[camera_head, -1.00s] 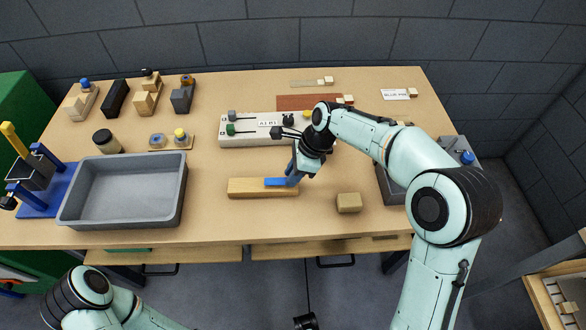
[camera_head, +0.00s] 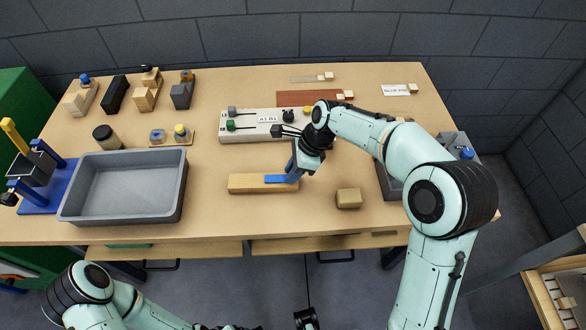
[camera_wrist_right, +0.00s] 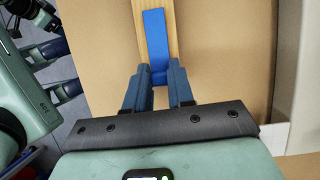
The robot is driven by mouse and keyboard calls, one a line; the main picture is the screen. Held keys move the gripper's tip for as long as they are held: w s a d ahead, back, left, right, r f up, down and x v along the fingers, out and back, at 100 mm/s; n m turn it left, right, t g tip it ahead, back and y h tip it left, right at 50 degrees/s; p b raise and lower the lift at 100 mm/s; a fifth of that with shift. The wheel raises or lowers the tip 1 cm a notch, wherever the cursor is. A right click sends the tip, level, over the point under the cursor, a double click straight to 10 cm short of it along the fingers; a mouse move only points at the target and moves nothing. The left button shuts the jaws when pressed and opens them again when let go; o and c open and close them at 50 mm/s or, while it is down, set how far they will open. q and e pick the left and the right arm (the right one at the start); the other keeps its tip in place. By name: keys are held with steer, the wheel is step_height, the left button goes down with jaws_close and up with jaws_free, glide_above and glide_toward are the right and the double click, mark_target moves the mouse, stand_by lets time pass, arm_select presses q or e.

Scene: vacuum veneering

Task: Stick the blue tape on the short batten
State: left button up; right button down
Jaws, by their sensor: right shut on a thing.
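The short batten (camera_head: 245,184) is a light wooden bar lying flat near the table's front middle. The blue tape (camera_head: 277,179) is a strip along the right part of its top. In the right wrist view, the tape (camera_wrist_right: 156,38) runs along the batten (camera_wrist_right: 174,25), and its near end bends at the fingers. My right gripper (camera_head: 293,175) is at the batten's right end, shut on the tape's near end; its fingers (camera_wrist_right: 158,78) also show in the wrist view. Whether the strip touches the wood all along is unclear. My left gripper (camera_head: 306,318) shows only as a dark part at the bottom edge.
A small wooden block (camera_head: 348,199) lies right of the batten. A grey tray (camera_head: 122,215) stands to the left. A pale board with knobs (camera_head: 245,134) and a reddish-brown strip (camera_head: 300,98) lie behind. The table between tray and batten is bare.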

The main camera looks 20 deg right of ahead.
arm_select(q)
steer(key=shift+w+r, duration=0.15)
steer(key=shift+r, duration=0.2)
arm_select(e)
steer(key=shift+f, duration=0.15)
stand_by(0.3)
steer(key=c, duration=0.9)
jaws_free()
arm_select(q)
steer(key=shift+w+r+p, duration=0.25)
steer(key=shift+r+p, duration=0.3)
steer(key=shift+p, duration=0.1)
steer(key=shift+w+r+p, duration=0.2)
steer(key=shift+r+p, duration=0.35)
steer(key=shift+p, duration=0.05)
arm_select(e)
steer(key=v, duration=1.3)
steer(key=shift+d, duration=0.1)
